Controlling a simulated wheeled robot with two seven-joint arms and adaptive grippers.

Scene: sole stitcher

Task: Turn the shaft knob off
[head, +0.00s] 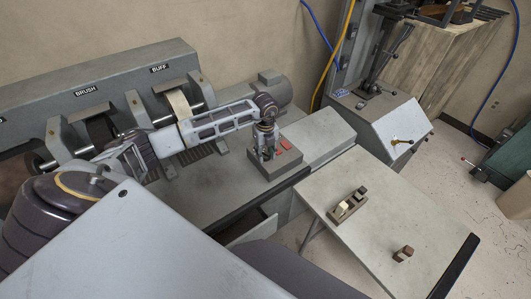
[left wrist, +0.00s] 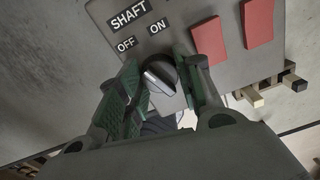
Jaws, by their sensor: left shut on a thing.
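The shaft knob (left wrist: 159,78) is a round dark knob with a lighter grip on the control box, below the SHAFT label (left wrist: 128,14). The OFF label (left wrist: 125,44) is at its upper left and the ON label (left wrist: 159,26) is above it. My left gripper (left wrist: 162,72) has its two green-padded fingers on either side of the knob and is shut on it. I cannot tell which label the knob points at. In the head view my left gripper (head: 267,151) reaches down onto the control box (head: 279,169) and hides the knob. My right gripper is out of view.
Red buttons (left wrist: 207,40) sit right of the knob on the box. The BRUSH and BUFF machine (head: 120,77) stands behind my left arm. A side table (head: 385,225) at right carries small wooden-handled items (head: 348,204). An open drawer (head: 245,228) is below the bench.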

